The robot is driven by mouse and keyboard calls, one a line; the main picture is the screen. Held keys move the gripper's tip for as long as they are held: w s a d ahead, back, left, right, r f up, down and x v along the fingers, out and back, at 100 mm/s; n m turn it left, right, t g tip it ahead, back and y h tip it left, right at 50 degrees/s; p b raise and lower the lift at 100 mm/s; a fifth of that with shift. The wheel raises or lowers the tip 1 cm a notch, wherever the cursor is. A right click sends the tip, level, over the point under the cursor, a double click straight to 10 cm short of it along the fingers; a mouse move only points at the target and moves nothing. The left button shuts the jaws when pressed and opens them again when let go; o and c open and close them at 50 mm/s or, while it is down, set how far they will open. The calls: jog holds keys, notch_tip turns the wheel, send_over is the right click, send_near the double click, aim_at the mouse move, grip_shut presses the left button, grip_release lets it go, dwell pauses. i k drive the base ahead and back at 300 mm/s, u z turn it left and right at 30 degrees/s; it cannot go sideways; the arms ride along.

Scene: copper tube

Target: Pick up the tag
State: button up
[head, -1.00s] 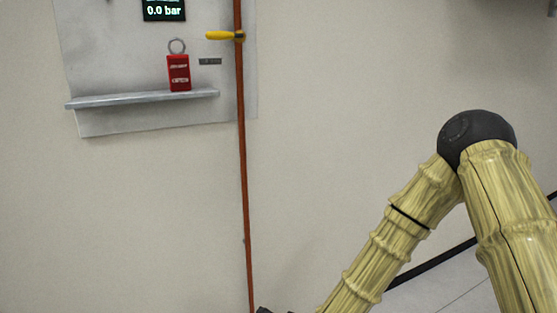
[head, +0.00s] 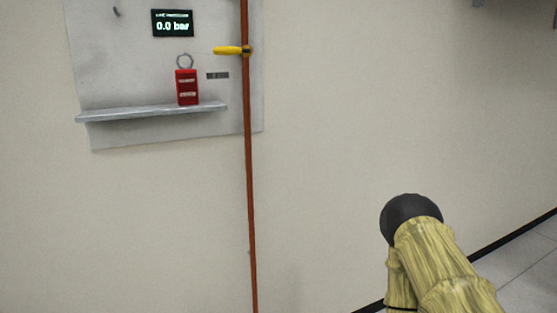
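The red tag (head: 187,88) stands upright on the grey shelf (head: 150,113) at the upper left of the head view. It has pale lettering and a metal ring (head: 184,61) at its top. Nothing touches it from my side. My arm shows at the lower right, well apart from the tag. My gripper is out of the picture.
A copper tube (head: 250,200) runs down the wall just right of the shelf, with a yellow valve handle (head: 228,50) reaching left above the tag. A display (head: 173,23) reads 0.0 bar. The wall between tube and arm is clear.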

aim_at(186, 81)
jog(key=z, duration=0.05)
jog(key=k, duration=0.5)
jog(key=u, duration=2.05)
jog(key=i, duration=1.65)
jog(key=z, duration=2.4)
